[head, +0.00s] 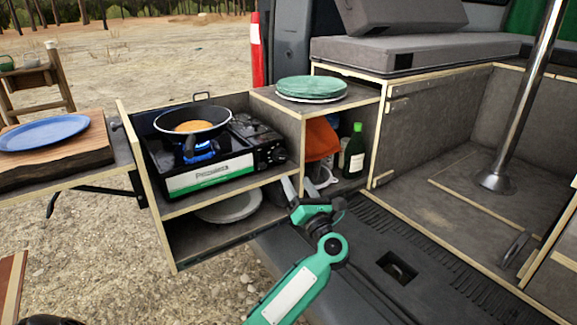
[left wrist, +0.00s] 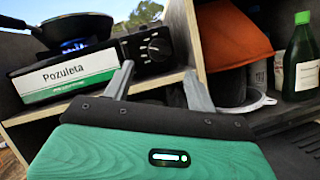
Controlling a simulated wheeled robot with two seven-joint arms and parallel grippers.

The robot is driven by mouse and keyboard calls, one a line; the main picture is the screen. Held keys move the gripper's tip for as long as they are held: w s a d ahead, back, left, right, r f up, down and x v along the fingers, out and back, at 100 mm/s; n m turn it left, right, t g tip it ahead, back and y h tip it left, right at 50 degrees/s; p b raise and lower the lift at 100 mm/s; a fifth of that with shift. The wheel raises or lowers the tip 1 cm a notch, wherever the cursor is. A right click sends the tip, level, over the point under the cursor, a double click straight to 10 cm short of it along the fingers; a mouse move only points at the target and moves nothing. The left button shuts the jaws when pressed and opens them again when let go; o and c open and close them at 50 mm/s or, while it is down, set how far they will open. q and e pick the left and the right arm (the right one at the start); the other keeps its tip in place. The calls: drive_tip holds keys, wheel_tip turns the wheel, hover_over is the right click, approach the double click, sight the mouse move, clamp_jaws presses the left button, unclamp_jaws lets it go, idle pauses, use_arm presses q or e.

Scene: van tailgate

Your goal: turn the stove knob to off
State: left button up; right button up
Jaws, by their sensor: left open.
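The camping stove (head: 210,175) sits on the upper shelf of the pull-out kitchen box, with a blue flame (head: 200,151) burning under a frying pan (head: 194,119). The stove knob (head: 278,155) is on the dark right end of the stove front. It shows in the left wrist view as a dark round dial (left wrist: 153,47) above and between the fingers. My left gripper (head: 299,186) is open and empty, in front of and below the knob, apart from it. It also shows in the left wrist view (left wrist: 158,78). My right gripper is not in view.
A grey plate (head: 230,207) lies on the lower shelf. A wooden divider edge (left wrist: 187,35) is right of the knob.

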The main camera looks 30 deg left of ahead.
sight(284, 159)
use_arm(q)
drive_tip(key=x, duration=0.8)
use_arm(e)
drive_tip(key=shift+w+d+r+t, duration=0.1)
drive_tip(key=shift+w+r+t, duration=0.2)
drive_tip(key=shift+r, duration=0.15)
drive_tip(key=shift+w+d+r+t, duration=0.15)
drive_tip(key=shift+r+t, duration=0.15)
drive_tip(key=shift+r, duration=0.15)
use_arm(q)
drive_tip(key=shift+d, duration=0.1)
drive_tip(key=shift+c, duration=0.5)
